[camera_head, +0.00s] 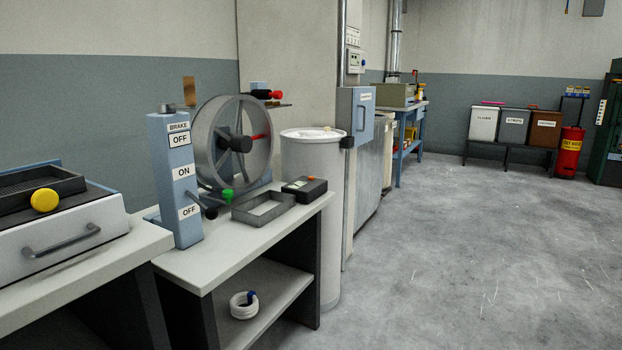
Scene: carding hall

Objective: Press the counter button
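No part labelled as a counter can be read. A small wall panel (356,62) with a display-like face is mounted on the column further back. I cannot tell from the picture which of these is the counter. Neither of my grippers is in view.
A blue brake post (177,180), a large grey wheel (232,142) and an open metal tray (263,208) share the bench (215,262) with the black box. A white drum (312,170) stands behind. The floor to the right (480,250) is clear.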

